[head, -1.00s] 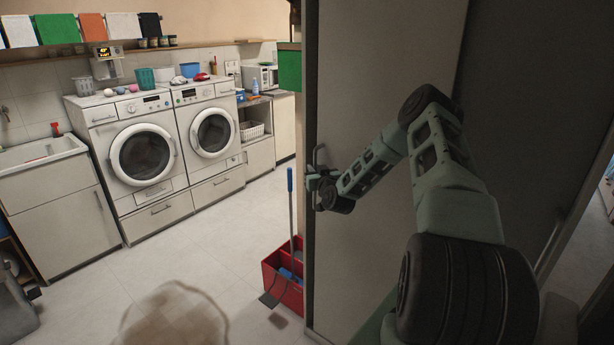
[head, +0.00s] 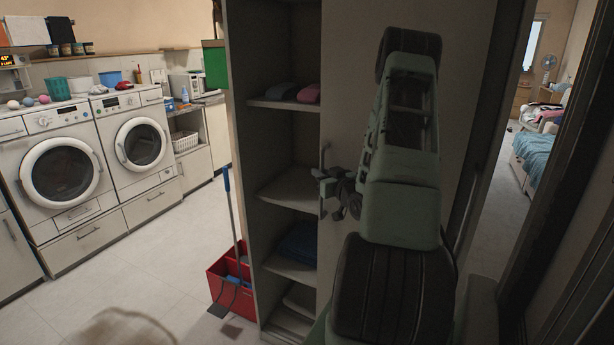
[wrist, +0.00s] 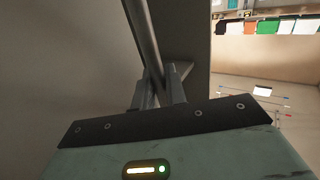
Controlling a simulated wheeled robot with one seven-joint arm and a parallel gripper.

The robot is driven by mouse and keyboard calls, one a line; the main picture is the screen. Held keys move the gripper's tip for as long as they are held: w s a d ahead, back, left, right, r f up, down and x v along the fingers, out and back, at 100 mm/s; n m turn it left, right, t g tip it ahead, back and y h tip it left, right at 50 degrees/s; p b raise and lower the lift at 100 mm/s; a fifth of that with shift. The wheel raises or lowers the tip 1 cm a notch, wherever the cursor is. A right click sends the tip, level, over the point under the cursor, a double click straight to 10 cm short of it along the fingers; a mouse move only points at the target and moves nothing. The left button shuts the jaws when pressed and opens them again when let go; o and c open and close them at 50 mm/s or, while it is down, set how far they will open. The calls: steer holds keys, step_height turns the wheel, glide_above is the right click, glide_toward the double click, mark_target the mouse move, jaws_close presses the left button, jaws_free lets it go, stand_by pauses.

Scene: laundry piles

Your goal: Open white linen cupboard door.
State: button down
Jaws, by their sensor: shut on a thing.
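The white linen cupboard (head: 242,200) stands in the middle of the head view, with its left part open and its shelves showing. Its door (head: 345,100) is partly open, and my arm covers much of it. The upright bar handle (head: 323,160) is at the door's left edge. My gripper (head: 322,175) is at this handle, shut on it. In the wrist view the two fingers (wrist: 160,90) close around the grey handle bar (wrist: 143,35). The exact grip is partly hidden in the head view.
Folded cloths (head: 282,90) lie on a cupboard shelf. Washing machines (head: 60,180) line the back. A doorway with a bed (head: 535,155) is at right.

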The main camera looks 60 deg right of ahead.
steer(key=shift+s, duration=0.35)
steer(key=c, duration=1.5)
jaws_free()
steer(key=shift+p+v, duration=1.35)
steer(key=shift+v, duration=7.35)
